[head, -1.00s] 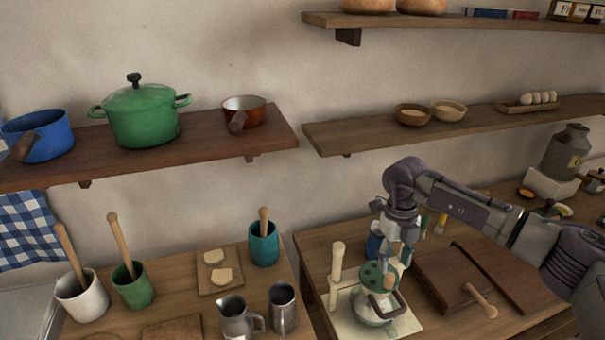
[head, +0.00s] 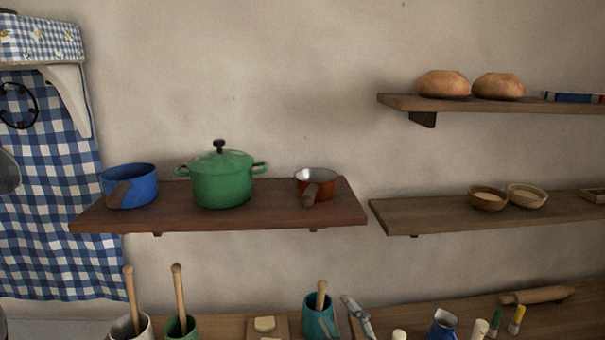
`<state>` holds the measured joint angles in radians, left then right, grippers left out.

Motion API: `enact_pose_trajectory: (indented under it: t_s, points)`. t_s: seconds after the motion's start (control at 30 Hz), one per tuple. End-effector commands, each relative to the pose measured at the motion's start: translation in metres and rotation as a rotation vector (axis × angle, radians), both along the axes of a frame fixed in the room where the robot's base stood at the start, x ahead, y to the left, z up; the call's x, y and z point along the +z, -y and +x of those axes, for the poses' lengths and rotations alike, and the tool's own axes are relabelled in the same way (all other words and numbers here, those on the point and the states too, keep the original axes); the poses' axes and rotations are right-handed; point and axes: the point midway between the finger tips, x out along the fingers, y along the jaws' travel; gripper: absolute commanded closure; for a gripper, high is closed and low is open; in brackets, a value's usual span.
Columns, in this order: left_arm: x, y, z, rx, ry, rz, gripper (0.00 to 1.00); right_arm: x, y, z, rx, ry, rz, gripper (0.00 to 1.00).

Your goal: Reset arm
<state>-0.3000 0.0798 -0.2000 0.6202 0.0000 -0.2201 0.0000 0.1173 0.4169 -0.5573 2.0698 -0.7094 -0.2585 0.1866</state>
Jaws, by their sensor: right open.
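My right gripper (head: 353,312) shows only in part at the bottom edge of the head view, just right of the teal cup (head: 318,318). Its grey fingers point up and are apart, with nothing seen between them. The rest of my right arm is out of the frame. My left gripper is not in view.
A wooden shelf (head: 260,222) holds a blue pot (head: 133,184), a green lidded pot (head: 222,182) and a copper pan (head: 316,182). Right shelves hold bowls (head: 488,198) and loaves (head: 443,84). Cups, brushes and a rolling pin (head: 536,295) line the counter below. The wall between is clear.

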Motion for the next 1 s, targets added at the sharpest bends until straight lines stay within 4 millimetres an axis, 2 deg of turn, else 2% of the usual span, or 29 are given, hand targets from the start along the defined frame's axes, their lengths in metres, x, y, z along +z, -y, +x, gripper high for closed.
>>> enact_pose_trajectory:
  t_s: [0.03,0.1,0.17,0.2,0.3,0.4,0.5,0.63,0.8,0.83,0.9,1.0]
  points:
    - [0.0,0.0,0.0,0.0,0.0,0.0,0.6,-0.02,0.023,-0.004,-0.104,-0.127,0.081,0.5]
    - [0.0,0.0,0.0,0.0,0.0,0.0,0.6,-0.052,0.055,-0.013,-0.243,-0.312,0.17,0.5]
    - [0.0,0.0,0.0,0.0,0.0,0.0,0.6,-0.085,0.08,-0.03,-0.352,-0.481,0.234,0.5]
    - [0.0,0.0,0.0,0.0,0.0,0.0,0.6,-0.107,0.094,-0.045,-0.418,-0.597,0.265,0.5]
    - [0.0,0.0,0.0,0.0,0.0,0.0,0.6,-0.154,0.118,-0.089,-0.541,-0.853,0.319,0.5]
    - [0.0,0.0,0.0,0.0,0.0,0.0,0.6,-0.185,0.129,-0.129,-0.615,-1.046,0.346,0.5]
    - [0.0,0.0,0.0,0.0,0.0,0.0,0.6,-0.205,0.135,-0.166,-0.665,-1.203,0.358,0.5]
    - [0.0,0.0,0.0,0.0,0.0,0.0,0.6,-0.222,0.138,-0.21,-0.707,-1.375,0.362,0.5]
    - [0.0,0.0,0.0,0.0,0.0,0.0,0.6,-0.235,0.138,-0.265,-0.743,-1.577,0.362,0.5]
    - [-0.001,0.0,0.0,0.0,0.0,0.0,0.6,-0.238,0.138,-0.273,-0.748,-1.607,0.359,0.5]
    - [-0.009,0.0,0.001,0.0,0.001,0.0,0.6,-0.267,0.137,-0.263,-0.748,-1.604,0.352,0.5]
    - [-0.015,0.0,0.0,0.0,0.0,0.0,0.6,-0.298,0.136,-0.257,-0.75,-1.611,0.348,0.5]
